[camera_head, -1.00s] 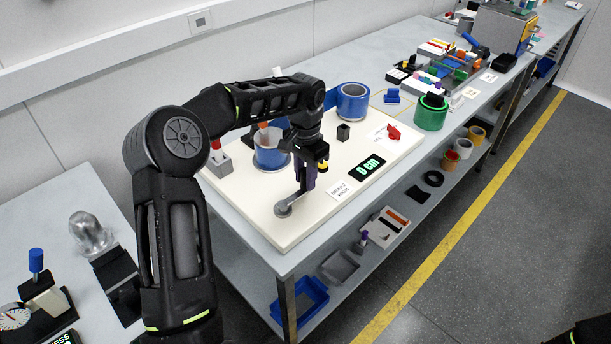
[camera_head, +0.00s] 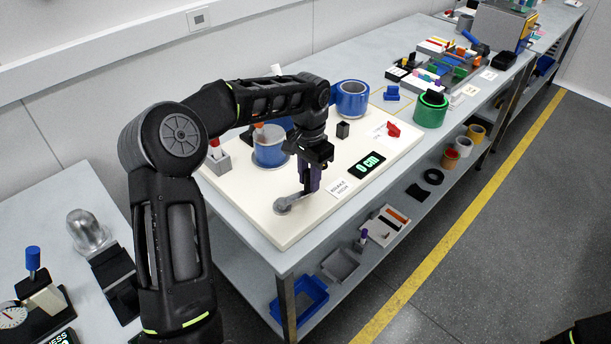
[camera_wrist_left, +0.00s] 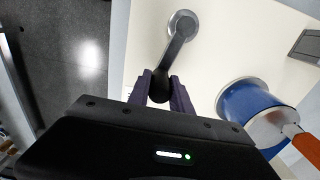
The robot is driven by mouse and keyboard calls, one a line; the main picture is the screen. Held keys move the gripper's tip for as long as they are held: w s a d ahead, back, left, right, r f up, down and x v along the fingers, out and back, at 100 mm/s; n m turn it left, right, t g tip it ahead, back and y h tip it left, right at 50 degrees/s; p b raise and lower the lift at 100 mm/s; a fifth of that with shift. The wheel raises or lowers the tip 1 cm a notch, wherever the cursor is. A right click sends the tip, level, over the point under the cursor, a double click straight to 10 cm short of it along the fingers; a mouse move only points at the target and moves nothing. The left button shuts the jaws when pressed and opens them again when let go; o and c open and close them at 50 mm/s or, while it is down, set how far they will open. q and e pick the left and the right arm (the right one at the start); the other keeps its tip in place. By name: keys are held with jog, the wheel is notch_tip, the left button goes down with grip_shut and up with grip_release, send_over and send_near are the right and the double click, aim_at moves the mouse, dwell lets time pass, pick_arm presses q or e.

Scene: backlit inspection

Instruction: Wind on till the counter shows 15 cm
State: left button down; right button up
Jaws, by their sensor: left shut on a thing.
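A grey crank (camera_head: 286,204) with a round hub sits near the front left corner of the cream board (camera_head: 253,218). My left gripper (camera_head: 309,188) is shut on the crank's handle end. In the left wrist view the crank arm (camera_wrist_left: 178,45) runs from its hub down to the handle between my fingers (camera_wrist_left: 161,90). The counter (camera_head: 367,165) reads 0 cm in green on black. A blue reel (camera_head: 270,152) with an orange-tipped handle stands behind my wrist. Another blue reel (camera_head: 352,98) stands at the board's far end. My right gripper is not in view.
A white label (camera_head: 339,187) lies beside the counter. A small black block (camera_head: 343,130) and a red part (camera_head: 393,130) sit on the board. A grey holder (camera_head: 218,160) stands at its left edge. A green reel (camera_head: 431,110) stands on the bench beyond.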

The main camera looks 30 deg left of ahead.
pick_arm(q)
jog(key=shift+s+d+f, duration=0.1)
jog(key=shift+s+d, duration=0.4)
jog(key=shift+d, duration=0.2)
jog(key=shift+s+d+f+b, duration=0.1)
jog(key=shift+s+d+b, duration=0.5)
jog(key=shift+s+b, duration=0.25)
jog(key=shift+s+d, duration=0.3)
jog(key=shift+s, duration=0.2)
